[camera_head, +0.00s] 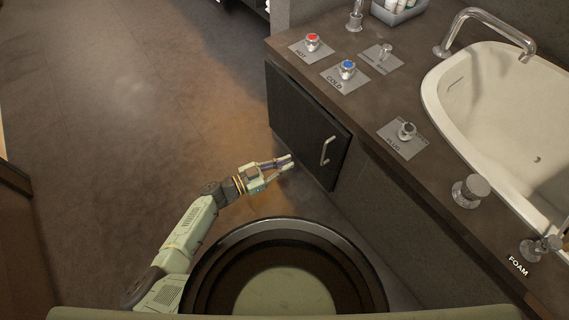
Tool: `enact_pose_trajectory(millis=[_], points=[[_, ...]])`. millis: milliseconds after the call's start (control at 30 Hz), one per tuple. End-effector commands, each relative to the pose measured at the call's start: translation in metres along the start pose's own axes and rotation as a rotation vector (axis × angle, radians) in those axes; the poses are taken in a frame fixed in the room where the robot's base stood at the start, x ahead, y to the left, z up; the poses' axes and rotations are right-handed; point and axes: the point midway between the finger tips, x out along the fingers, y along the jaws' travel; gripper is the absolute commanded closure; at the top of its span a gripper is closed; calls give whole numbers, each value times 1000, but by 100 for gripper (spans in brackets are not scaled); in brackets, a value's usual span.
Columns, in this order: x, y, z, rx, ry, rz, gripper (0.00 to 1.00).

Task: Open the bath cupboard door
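The bath cupboard door (297,118) is a dark panel on the front of the bath counter. It looks shut, or nearly so; I cannot tell for certain. A silver bar handle (327,151) is fixed near its right edge. My gripper (289,162) is to the left of the handle, in front of the door, with its fingers pointing toward the right. It appears apart from the handle and holds nothing that I can see. The fingers are small in the picture, so their opening is hard to judge.
The counter (375,118) bears the red-topped hot knob (312,42), blue-topped cold knob (347,69) and plug knob (406,131). The white bath (480,110) and faucet (480,14) are at right. A round dark-rimmed thing (330,237) is at bottom centre. Floor at left is clear.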

Motion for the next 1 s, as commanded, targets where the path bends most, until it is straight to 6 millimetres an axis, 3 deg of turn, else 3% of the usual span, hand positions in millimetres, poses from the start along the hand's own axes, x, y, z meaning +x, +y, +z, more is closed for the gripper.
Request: enact_pose_trajectory(millis=[833,1000], points=[[0,0,0,0,0,0,100],[0,0,0,0,0,0,90]])
